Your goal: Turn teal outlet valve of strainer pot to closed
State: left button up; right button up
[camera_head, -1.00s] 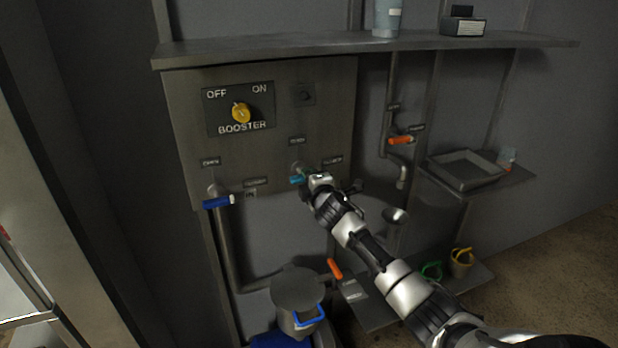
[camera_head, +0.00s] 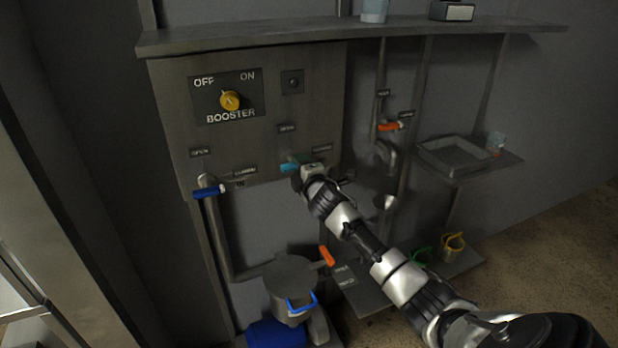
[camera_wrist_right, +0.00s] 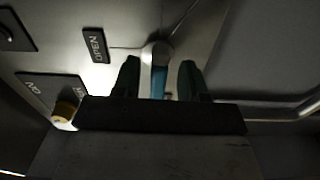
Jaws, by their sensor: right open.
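The teal valve handle (camera_head: 288,167) is on the grey panel, below a small OPEN label (camera_head: 287,128). In the head view it points left, partly hidden by my right gripper (camera_head: 306,172), which comes in from the lower right. In the right wrist view the teal handle (camera_wrist_right: 158,82) lies between the two dark fingers of my right gripper (camera_wrist_right: 159,80), which stand apart with gaps on both sides. A grey round-lidded pot (camera_head: 290,275) with a blue handle stands low, below the panel; I cannot tell if it is the strainer pot. My left gripper is not in view.
A blue-handled valve (camera_head: 208,191) is left of the teal one. The yellow BOOSTER knob (camera_head: 230,100) is above. Orange-handled valves sit on the right pipe (camera_head: 390,126) and by the pot (camera_head: 326,256). A shelf (camera_head: 320,36) runs overhead; a tray (camera_head: 455,157) is at right.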

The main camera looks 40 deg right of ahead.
jog(key=v, duration=0.9)
jog(key=shift+s, duration=0.45)
